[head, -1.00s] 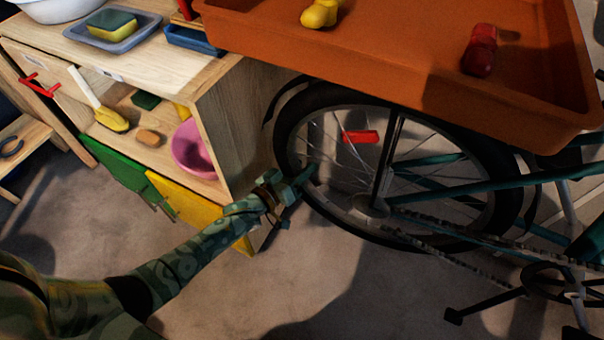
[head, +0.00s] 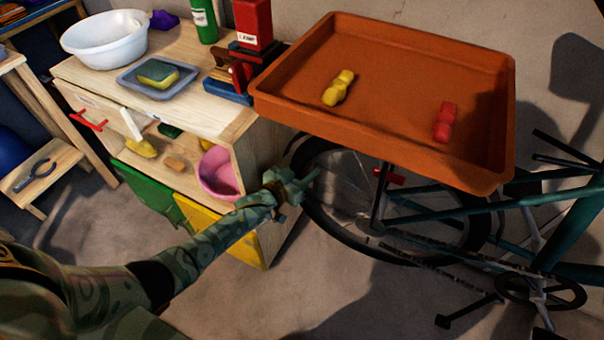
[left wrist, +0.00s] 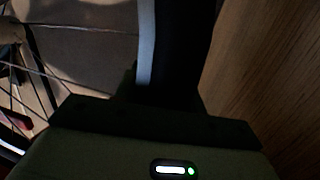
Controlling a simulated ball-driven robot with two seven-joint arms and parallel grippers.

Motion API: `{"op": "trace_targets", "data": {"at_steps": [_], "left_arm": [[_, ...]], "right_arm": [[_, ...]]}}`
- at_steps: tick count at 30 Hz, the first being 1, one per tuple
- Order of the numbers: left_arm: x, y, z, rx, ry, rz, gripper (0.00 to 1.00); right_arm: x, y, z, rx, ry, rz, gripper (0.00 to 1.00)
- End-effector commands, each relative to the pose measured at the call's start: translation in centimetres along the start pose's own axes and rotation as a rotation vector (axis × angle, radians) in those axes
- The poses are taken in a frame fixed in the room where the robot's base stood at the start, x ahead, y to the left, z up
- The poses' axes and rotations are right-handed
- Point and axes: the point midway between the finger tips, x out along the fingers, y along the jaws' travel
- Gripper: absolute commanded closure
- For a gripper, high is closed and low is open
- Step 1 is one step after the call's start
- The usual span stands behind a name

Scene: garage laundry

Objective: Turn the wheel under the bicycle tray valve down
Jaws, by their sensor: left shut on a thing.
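The bicycle wheel (head: 330,226) stands under the orange tray (head: 400,165), its top hidden by it. No valve is clearly visible. My left gripper (head: 308,184) is at the left side of the wheel, shut on its rim and tyre. In the left wrist view, the light rim (left wrist: 147,40) and dark tyre (left wrist: 183,50) run down into the jaws. My right gripper is not in view.
A wooden cabinet (head: 245,130) with a pink bowl (head: 218,172) stands close left of the wheel. Its green (head: 150,190) and yellow (head: 215,232) doors are by my left arm. Yellow (head: 338,88) and red (head: 445,122) pieces lie in the tray.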

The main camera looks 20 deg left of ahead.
Motion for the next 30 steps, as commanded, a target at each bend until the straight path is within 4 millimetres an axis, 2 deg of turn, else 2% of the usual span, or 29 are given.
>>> {"op": "trace_targets", "data": {"at_steps": [4,18,19,21,30], "left_arm": [[-0.24,0.00,-0.62,0.030,-0.008,-0.007,1.00],[-0.25,0.03,-0.57,0.042,-0.013,-0.009,1.00],[-0.25,0.03,-0.57,0.042,-0.013,-0.009,0.55],[-0.24,0.03,-0.60,0.041,-0.013,-0.009,0.39],[-0.35,0.08,-0.80,0.039,-0.009,-0.008,0.39]], "right_arm": [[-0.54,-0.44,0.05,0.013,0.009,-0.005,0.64],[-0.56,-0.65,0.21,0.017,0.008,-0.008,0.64],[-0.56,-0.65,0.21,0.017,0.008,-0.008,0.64],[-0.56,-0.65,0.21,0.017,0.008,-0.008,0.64],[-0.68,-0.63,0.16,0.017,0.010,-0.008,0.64]]}}
